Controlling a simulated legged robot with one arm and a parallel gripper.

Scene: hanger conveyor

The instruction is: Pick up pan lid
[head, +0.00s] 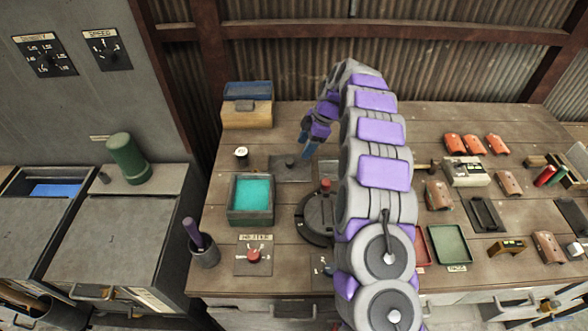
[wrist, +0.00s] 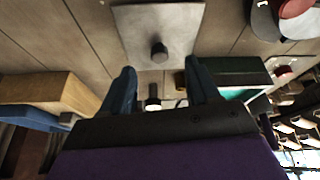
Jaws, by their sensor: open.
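A flat square plate with a short dark knob, which looks like the pan lid (head: 287,172), lies on the wooden bench. It also shows in the wrist view (wrist: 178,20), with its knob near the middle. My gripper (head: 306,152) is above the bench near this plate, fingers pointing down. In the wrist view my gripper (wrist: 160,72) has its two blue fingers apart with nothing held. The knob appears beyond the fingertips, not between them. In the head view my arm hides part of the bench to the right of the plate.
A box with teal contents (head: 232,204) stands front left of the plate. A round dark device with a red knob (head: 316,216) stands in front. A wooden box with a blue top (head: 247,106) is behind left. A small white-topped jar (head: 241,154) stands left.

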